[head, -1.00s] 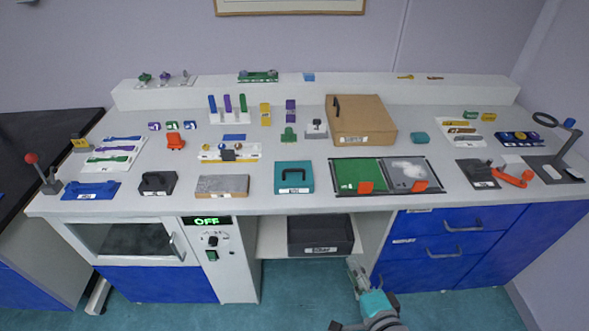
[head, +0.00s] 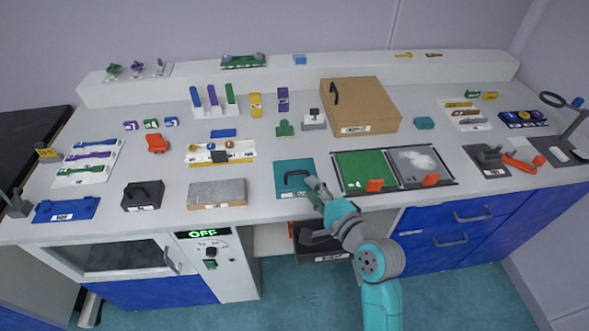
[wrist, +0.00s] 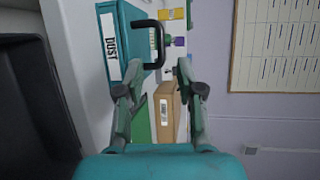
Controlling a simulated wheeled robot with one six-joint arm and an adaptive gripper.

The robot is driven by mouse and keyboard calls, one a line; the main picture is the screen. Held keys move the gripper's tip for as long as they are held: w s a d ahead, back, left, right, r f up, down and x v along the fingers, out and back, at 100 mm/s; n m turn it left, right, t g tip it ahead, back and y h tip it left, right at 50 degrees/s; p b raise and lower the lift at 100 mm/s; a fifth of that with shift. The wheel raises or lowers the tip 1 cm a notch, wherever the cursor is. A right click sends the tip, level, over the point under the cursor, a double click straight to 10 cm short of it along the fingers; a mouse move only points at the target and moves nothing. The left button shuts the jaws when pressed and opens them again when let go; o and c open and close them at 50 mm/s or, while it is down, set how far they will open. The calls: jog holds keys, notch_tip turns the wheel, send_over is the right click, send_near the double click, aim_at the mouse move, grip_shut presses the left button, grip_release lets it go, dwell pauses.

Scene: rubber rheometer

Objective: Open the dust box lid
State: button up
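The teal dust box (head: 285,187) sits near the front edge of the bench, left of the green-and-grey tray. Its lid appears shut, with a black loop handle (head: 296,178) on it. The wrist view shows its DUST label (wrist: 111,38) and the handle (wrist: 160,43) just ahead of my fingertips, roughly between them. My gripper (wrist: 159,72) is open and empty, its two fingers spread apart. In the head view my gripper (head: 314,188) is at the box's right side, close to the handle. Whether any finger touches the handle I cannot tell.
A flat tray (head: 417,185) with green and grey panels lies close on the right. A brown box (head: 362,103) stands behind. A grey slab (head: 217,193) lies to the left. A dark bin (head: 322,257) is under the bench, partly hidden by my arm.

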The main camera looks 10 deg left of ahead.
aim_at(297, 173)
jog(key=x, duration=0.8)
jog(key=shift+w+a, duration=0.2)
grip_shut()
